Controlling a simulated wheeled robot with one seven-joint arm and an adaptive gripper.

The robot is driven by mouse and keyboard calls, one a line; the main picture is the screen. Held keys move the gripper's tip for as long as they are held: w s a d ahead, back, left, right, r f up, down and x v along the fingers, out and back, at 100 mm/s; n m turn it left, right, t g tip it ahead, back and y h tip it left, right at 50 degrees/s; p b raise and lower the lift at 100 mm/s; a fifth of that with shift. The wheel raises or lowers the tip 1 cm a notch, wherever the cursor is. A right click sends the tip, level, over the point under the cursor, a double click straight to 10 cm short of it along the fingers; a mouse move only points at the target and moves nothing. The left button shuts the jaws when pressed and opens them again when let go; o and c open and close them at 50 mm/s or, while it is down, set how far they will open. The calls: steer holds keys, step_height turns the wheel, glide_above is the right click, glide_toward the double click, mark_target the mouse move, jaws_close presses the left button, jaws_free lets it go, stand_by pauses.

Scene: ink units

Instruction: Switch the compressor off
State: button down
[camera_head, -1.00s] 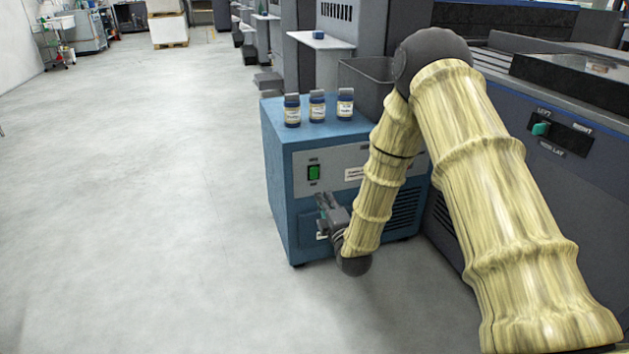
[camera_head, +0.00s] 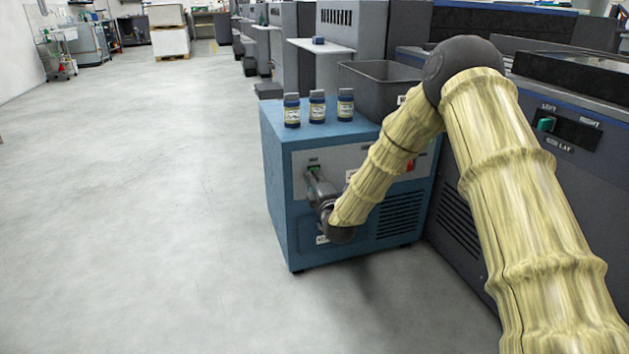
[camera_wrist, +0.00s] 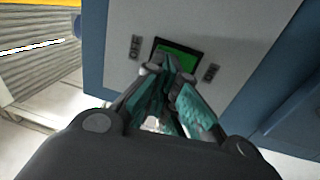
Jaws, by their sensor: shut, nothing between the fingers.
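The compressor is a blue box (camera_head: 283,222) on the floor with a light grey control panel (camera_head: 340,158) on its front. A green rocker switch (camera_wrist: 178,55) sits on that panel, with dark labels on either side in the wrist view. My gripper (camera_head: 314,176) is in front of the switch and covers most of it in the head view. Its teal fingers (camera_wrist: 175,88) are shut and empty, with their tips at the lower edge of the green switch. I cannot tell whether they touch it. A red switch (camera_head: 409,165) shows farther right on the panel, partly behind my arm.
Several small dark bottles, one of them the left bottle (camera_head: 291,110), stand on the compressor's top. A large machine with a left-right selector (camera_head: 546,124) stands at the right. The floor (camera_head: 150,200) at left is clear.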

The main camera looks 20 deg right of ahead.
steer(key=shift+r+p, duration=0.1)
steer(key=shift+p, duration=0.2)
steer(key=shift+w+g+p, duration=0.2)
steer(key=shift+g+p, duration=0.2)
steer(key=shift+p, duration=0.75)
steer(key=s+r+p, duration=0.1)
steer(key=s+p, duration=0.5)
steer(key=s, duration=0.8)
steer(key=shift+d+r, duration=0.2)
steer(key=shift+r, duration=0.2)
